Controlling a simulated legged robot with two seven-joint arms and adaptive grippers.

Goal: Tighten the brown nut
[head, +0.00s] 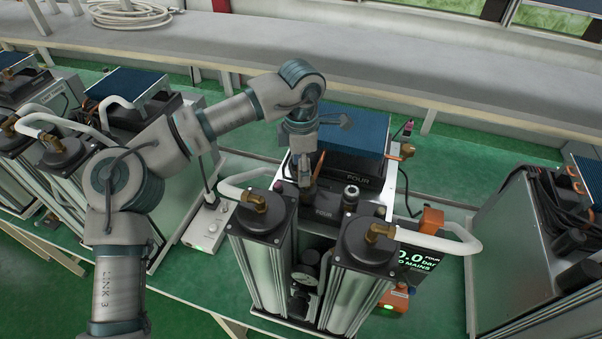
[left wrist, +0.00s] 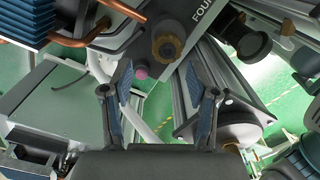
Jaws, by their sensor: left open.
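The brown nut (left wrist: 168,47) shows in the left wrist view as a ridged brown ring around a darker centre, on a dark fitting beside the FOUR lettering. My left gripper (left wrist: 158,76) is open, with one finger to each side in that view. The nut lies a little beyond the fingertips, roughly between them, and nothing is held. In the head view my left gripper (head: 305,172) points down over the back of the middle unit, near a copper pipe. I cannot make out the nut there; the gripper probably covers it. My right gripper is not in view.
Two capped columns with brass elbows (head: 375,232) and white hoses (head: 440,241) stand in front of the gripper. A blue finned block (head: 355,130) is just behind it. A black-topped fitting (head: 351,193) stands to its right. A pink knob (left wrist: 141,72) is near the nut.

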